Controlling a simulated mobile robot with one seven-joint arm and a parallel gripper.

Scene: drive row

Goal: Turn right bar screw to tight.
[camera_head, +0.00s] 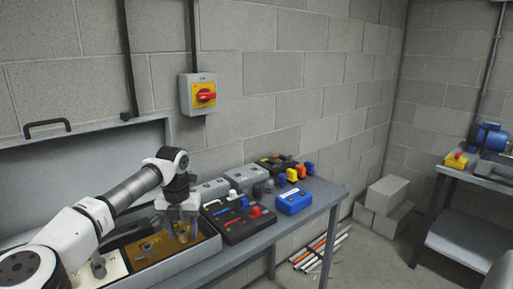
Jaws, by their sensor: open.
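My gripper (182,230) points down over a brown panel (196,255) with a grey rim, at the front of the bench. Its fingers look translucent and apart, and nothing shows between them. A small dark brassy fitting (147,247) shows on the panel to the left of the fingers. I cannot tell which part is the right bar screw; the fingers cover some of the panel's right side, and parts there are too small to make out.
A black panel (238,232) with coloured handles lies right of my gripper. A blue box (294,202) stands near the bench's right end. A red-and-yellow switch (205,97) hangs on the wall. Concrete blocks (380,207) and loose rods (318,250) are on the floor.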

